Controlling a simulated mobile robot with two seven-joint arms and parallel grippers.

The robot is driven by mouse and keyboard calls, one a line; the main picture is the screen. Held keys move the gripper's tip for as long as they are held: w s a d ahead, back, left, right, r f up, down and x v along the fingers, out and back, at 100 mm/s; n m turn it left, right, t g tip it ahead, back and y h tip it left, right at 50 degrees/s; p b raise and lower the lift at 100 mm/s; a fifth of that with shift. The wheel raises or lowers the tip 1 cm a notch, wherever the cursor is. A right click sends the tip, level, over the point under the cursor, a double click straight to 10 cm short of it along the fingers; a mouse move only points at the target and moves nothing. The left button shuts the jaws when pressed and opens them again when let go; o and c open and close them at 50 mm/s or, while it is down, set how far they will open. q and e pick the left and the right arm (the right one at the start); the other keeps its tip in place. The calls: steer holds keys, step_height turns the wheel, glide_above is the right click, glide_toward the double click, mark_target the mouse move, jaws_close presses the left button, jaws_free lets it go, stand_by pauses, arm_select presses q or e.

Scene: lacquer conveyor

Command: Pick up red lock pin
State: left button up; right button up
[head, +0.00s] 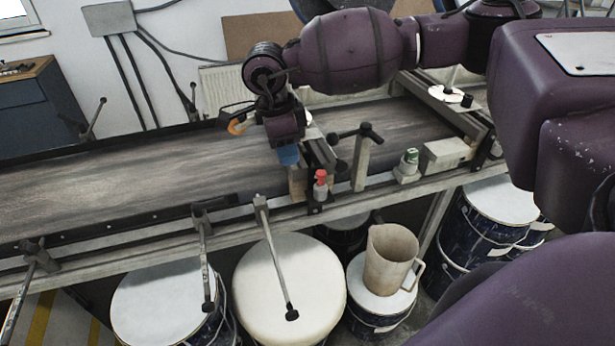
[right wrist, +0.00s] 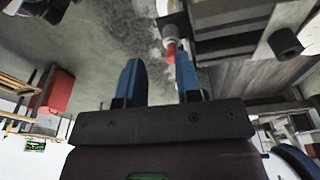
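The red lock pin (head: 320,177) stands upright in a dark fitting on the conveyor's near rail, in the head view. It also shows in the right wrist view (right wrist: 171,52), red end toward me, just beside the tip of one blue finger. My right gripper (head: 288,155) hangs over the conveyor, up and left of the pin in the head view. In the right wrist view my right gripper (right wrist: 157,62) has its two blue fingers wide apart with nothing between them. The pin looks apart from the fingers. My left gripper is not in view.
The conveyor belt (head: 130,185) is bare at the left. Dark clamp handles (head: 361,133) rise right of the pin. A small green-topped item (head: 410,160) and a pale box (head: 445,153) sit on the near rail. Drums and a beige jug (head: 388,260) stand below.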

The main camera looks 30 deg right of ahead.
mark_target(321, 172)
steer(key=d+f+h, duration=0.1)
steer(key=s+d+f+h, duration=0.1)
steer(key=d, duration=0.1)
steer(key=d+f, duration=0.2)
steer(key=shift+s+d+n+g+h, duration=0.15)
steer(key=shift+d+n+g+h, duration=0.15)
steer(key=shift+h, duration=0.1)
steer(key=p+x, duration=0.1)
steer(key=x, duration=0.4)
steer(key=shift+f, duration=0.15)
jaws_close()
